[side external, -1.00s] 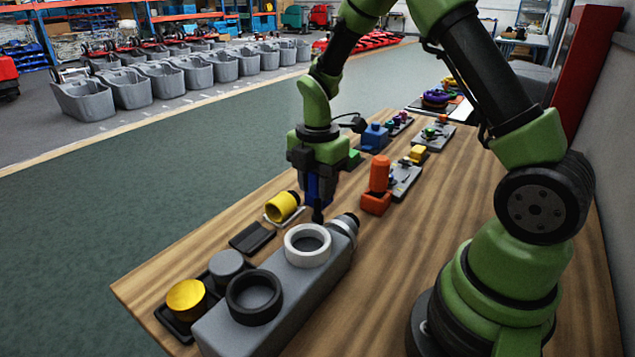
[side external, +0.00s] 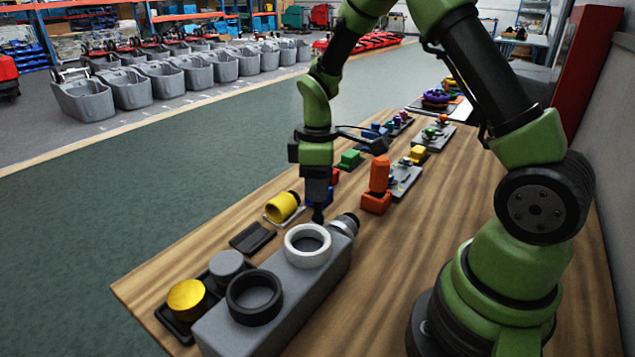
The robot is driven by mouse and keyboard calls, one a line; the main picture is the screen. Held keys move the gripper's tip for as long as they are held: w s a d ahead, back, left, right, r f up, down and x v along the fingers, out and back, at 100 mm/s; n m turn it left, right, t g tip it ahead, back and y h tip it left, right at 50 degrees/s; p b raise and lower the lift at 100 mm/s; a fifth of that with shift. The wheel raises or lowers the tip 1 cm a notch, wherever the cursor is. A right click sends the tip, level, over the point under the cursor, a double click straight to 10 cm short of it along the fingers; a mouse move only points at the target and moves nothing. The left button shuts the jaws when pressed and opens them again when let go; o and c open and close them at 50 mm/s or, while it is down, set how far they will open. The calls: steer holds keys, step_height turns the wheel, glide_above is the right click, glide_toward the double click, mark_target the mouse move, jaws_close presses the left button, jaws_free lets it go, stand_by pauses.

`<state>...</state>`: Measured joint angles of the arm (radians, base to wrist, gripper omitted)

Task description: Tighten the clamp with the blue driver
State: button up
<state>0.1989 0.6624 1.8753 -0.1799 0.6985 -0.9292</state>
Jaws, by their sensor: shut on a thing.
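My gripper (side external: 318,190) is shut on the blue driver (side external: 326,197), which it holds upright, mostly hidden behind the fingers. The driver's dark tip points down beside the far end of the grey tank (side external: 322,278). A ribbed dark and silver fitting (side external: 345,224) sticks out of that end; the clamp seems to be there, but its screw is too small to make out. I cannot tell whether the tip touches it.
The tank has a white ring (side external: 307,245) and a black ring (side external: 254,298) on top. A yellow cup (side external: 282,207), dark pad (side external: 253,238) and tray with a gold cap (side external: 187,299) lie left. An orange bottle (side external: 379,175) stands right. Bare wood lies right of the tank.

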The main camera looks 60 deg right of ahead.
steer(key=m, duration=0.7)
steer(key=shift+m, duration=0.4)
steer(key=shift+m, duration=1)
steer(key=m, duration=0.8)
